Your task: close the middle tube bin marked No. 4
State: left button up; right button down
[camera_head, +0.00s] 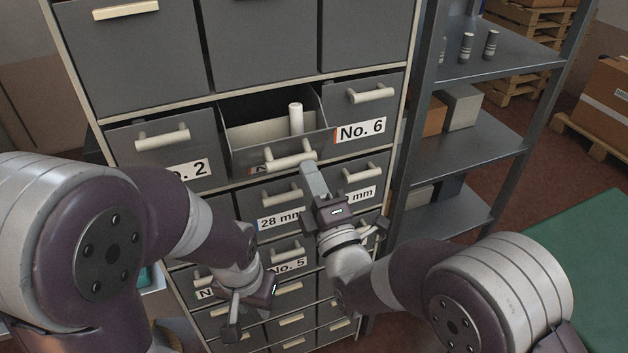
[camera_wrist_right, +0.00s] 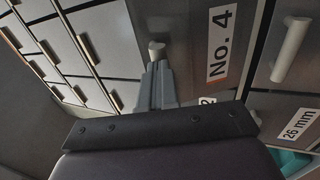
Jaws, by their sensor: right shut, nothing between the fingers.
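The middle tube bin (camera_head: 268,133) stands pulled out of the cabinet between bins No. 2 and No. 6 in the head view, its inside showing. A pale upright tube (camera_head: 296,118) stands in it. Its pale bar handle (camera_head: 288,161) is on the front. In the right wrist view the label No. 4 (camera_wrist_right: 222,43) is readable beside the handle end (camera_wrist_right: 157,50). My right gripper (camera_head: 309,167) is shut and empty, its fingertips at the right end of the handle; contact is unclear. My left gripper (camera_head: 236,322) hangs low before the lower drawers; its jaw opening is unclear.
Bin No. 2 (camera_head: 164,153) and bin No. 6 (camera_head: 365,103) flank the open bin and look closed. Smaller drawers lie below. A metal shelf rack (camera_head: 463,155) stands to the right, with a green surface (camera_head: 585,250) at the far right.

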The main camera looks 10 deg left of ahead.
aim_at(298, 137)
jog(key=r+p, duration=0.1)
jog(key=w+a+r+g+h+p, duration=0.1)
jog(key=r+p, duration=0.1)
jog(key=w+r+g+p, duration=0.1)
jog(key=p, duration=0.1)
jog(key=shift+w+a+r+h, duration=0.25)
jog(key=shift+a+h, duration=0.05)
jog(key=shift+a, duration=0.05)
jog(key=shift+w+a+r+g+h+p, duration=0.3)
jog(key=shift+w+r+g+p, duration=0.25)
jog(key=shift+p, duration=0.35)
jog(key=shift+w+a+r+g+h+p, duration=0.2)
jog(key=shift+w+a+g+p, duration=0.15)
jog(key=shift+w, duration=0.1)
jog(key=shift+w+a+r+g+h+p, duration=0.2)
jog(key=shift+w+a+p, duration=0.1)
jog(key=shift+w, duration=0.1)
jog(key=shift+w+a+r, duration=0.3)
jog(key=shift+w+a, duration=0.05)
jog(key=shift+w, duration=0.2)
jog(key=shift+r, duration=0.1)
jog(key=shift+r, duration=0.15)
